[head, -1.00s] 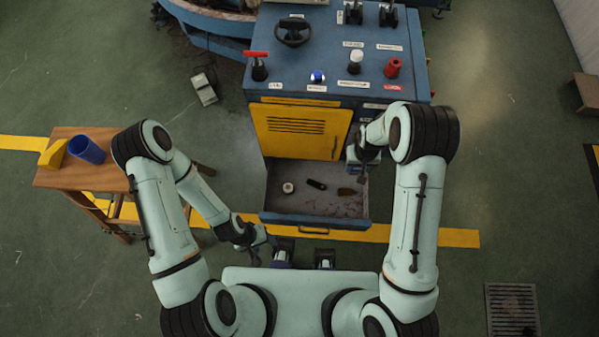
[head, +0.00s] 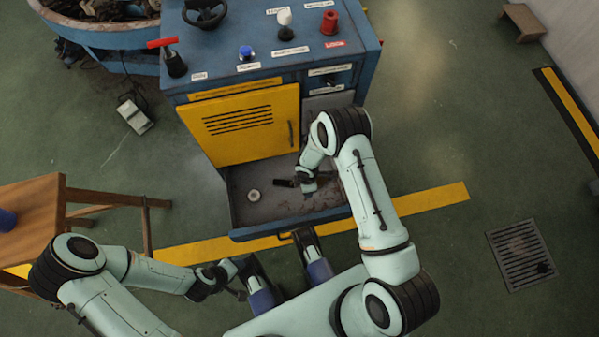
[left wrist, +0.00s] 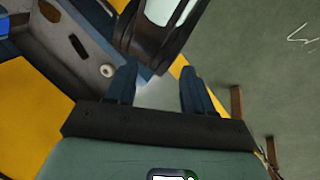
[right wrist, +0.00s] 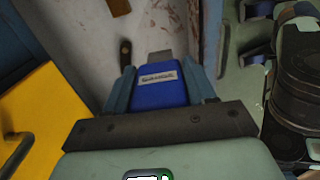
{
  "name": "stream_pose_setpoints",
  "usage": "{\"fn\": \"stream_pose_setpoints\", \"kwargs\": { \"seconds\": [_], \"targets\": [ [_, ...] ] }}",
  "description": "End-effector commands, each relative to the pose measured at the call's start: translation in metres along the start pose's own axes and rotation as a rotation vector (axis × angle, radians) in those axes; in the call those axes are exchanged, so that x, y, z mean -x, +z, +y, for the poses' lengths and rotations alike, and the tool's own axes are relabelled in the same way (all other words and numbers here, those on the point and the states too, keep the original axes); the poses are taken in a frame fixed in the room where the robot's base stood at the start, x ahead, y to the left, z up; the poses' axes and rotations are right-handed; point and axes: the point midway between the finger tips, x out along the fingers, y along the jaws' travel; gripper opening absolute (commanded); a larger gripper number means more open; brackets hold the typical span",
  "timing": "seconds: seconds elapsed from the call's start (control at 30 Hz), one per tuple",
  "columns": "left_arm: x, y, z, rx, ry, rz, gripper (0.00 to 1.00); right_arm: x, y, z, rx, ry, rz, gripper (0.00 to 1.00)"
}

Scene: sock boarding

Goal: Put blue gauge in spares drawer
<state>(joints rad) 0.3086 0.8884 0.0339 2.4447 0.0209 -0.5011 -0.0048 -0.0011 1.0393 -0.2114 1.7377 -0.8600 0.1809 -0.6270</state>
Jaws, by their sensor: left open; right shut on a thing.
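The blue gauge (right wrist: 158,92), a blue block with a pale label and a grey tip, is between the fingers of my right gripper (right wrist: 160,76), which is shut on it. In the head view my right gripper (head: 307,184) is over the right part of the open drawer (head: 236,212) below the yellow door; the gauge is not clear there. Whether it touches the drawer floor (right wrist: 75,45) I cannot tell. My left gripper (left wrist: 156,78) is open and empty, low in front of the drawer, left of my base.
The drawer holds a round pale piece (head: 253,196) and dark pieces, one (head: 284,183) near my right gripper. A blue cabinet (head: 240,80) with a yellow door (head: 240,125) stands behind. A wooden table (head: 40,195) is at the left. A floor grate (head: 520,255) lies at right.

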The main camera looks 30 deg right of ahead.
Motion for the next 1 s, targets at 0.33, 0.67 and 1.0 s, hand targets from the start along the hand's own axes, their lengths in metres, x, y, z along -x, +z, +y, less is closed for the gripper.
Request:
{"fn": "stream_pose_setpoints", "kwargs": {
  "seconds": [0.33, 0.67, 1.0],
  "targets": [
    [-0.029, -0.043, -0.012, 0.011, -0.008, 0.118, 0.52, -0.093, 0.001, -0.001, -0.002, -0.003, -0.002, 0.17],
    [-0.036, -0.059, -0.015, 0.014, -0.011, 0.162, 0.52, -0.121, 0.001, -0.001, -0.003, -0.002, -0.001, 0.17],
    [-0.046, -0.076, -0.022, 0.020, -0.018, 0.206, 0.52, -0.154, 0.001, 0.000, -0.004, 0.000, -0.001, 0.17]
  ]
}}
